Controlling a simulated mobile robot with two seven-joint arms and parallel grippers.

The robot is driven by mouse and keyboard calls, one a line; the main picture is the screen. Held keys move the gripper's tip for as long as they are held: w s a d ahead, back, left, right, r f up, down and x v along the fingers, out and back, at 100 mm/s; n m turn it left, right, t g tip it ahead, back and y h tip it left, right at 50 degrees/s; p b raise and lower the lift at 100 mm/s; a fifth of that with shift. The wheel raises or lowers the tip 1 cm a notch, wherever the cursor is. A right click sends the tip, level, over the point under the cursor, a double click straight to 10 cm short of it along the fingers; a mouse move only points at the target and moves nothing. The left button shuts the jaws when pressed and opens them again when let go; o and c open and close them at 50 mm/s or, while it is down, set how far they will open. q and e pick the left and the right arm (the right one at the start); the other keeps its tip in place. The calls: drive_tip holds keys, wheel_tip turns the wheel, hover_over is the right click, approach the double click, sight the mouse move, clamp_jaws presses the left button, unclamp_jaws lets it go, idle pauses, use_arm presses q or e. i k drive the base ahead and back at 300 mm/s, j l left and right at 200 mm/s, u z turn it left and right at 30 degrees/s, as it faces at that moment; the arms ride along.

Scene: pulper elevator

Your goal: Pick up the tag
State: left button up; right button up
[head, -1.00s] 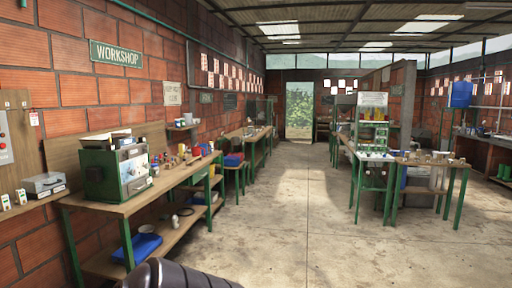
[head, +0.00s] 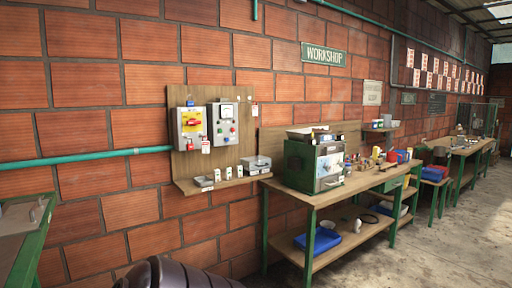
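Several tag-like pieces show around the wooden wall board, and I cannot tell which is the tag. A white and red tag (head: 206,146) hangs at the lower right of the left control box. Another white and red tag (head: 255,110) is at the board's right edge. Small white and green pieces (head: 217,175) stand on the board's shelf; they are too small to read. Neither of my grippers is in view. A dark ribbed part at the bottom edge seems to be mine.
The wooden board (head: 176,97) carries a control box with a red switch on yellow (head: 190,122) and a second grey box (head: 223,124). A green machine (head: 298,165) stands on the workbench (head: 318,197) to the right. A green-framed table (head: 28,262) is at left. Floor is clear at right.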

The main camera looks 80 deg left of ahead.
sight(205, 145)
drive_tip(key=u, duration=2.95)
drive_tip(key=i+l, duration=0.45)
drive_tip(key=i, duration=0.4)
drive_tip(key=i+l+z, duration=0.1)
drive_tip(key=i, duration=0.5)
